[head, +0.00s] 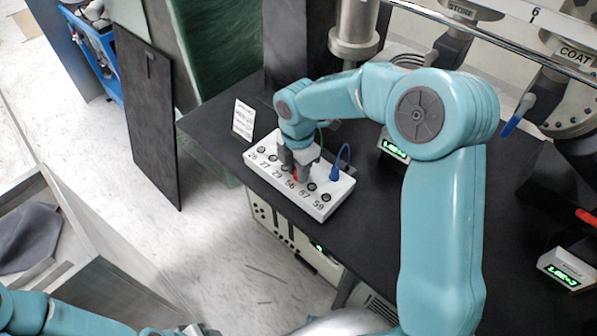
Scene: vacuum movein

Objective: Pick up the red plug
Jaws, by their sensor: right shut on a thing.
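My right gripper (298,168) points down at the white socket block (325,209) on the dark bench. It is shut on the red plug (296,173), of which only a small red part shows between the fingers. The plug is at the block, near the label 56; I cannot tell whether it is seated in a socket or lifted clear. The block has a row of dark round sockets with printed numbers such as 26, 27, 29, 57 and 59. My left arm shows at the bottom left, but its fingertips are not clear.
A blue plug (336,173) with a looped blue cable stands in the block, right beside my right gripper. A small white card (243,120) stands behind the block's left end. Green-lit displays (566,270) sit on the bench at right. Steel chamber parts (355,28) stand behind.

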